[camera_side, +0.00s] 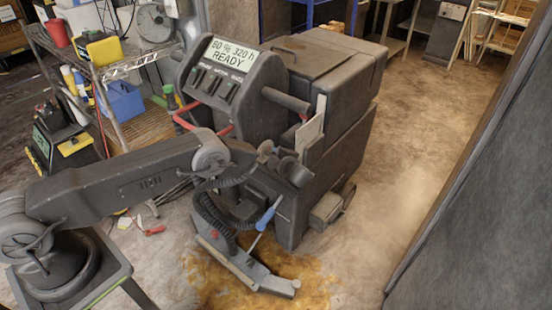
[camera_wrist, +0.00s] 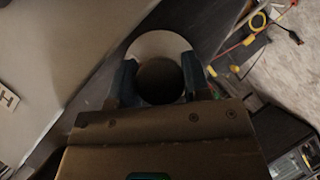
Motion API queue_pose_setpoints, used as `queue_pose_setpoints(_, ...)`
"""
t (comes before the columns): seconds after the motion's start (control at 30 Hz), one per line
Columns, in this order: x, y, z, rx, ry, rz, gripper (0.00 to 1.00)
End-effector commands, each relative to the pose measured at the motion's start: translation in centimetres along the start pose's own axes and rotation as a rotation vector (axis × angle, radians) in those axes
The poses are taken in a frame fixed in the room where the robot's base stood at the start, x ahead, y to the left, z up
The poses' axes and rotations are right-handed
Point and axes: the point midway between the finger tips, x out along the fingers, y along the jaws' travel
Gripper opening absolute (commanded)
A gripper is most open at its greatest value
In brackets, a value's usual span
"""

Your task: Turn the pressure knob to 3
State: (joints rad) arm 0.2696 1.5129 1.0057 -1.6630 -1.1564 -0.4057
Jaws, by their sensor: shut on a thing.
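In the wrist view, a round dark knob (camera_wrist: 160,82) sits in front of a pale round disc (camera_wrist: 160,44). My gripper (camera_wrist: 160,80) has one finger on each side of the knob and is shut on it. No number or pointer on the knob or disc can be read. In the side view, my arm reaches to the near face of a dark grey floor machine (camera_side: 345,75), below its handle console. The knob cannot be made out there, and my fingers are hard to tell apart from the dark parts around them.
The machine's display (camera_side: 232,52) reads "80 % 320 h READY". A blue-handled tool part (camera_side: 267,218) and a squeegee bar (camera_side: 245,268) are low by the machine. A wire shelf (camera_side: 120,70) stands at left. Open floor (camera_side: 430,130) lies to the right, beside a dark wall.

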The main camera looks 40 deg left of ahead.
Motion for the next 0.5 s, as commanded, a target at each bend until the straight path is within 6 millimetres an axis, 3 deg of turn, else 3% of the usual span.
queue_pose_setpoints(0.5, -0.01, -0.12, 0.02, 0.079, 0.007, -0.052, 0.20)
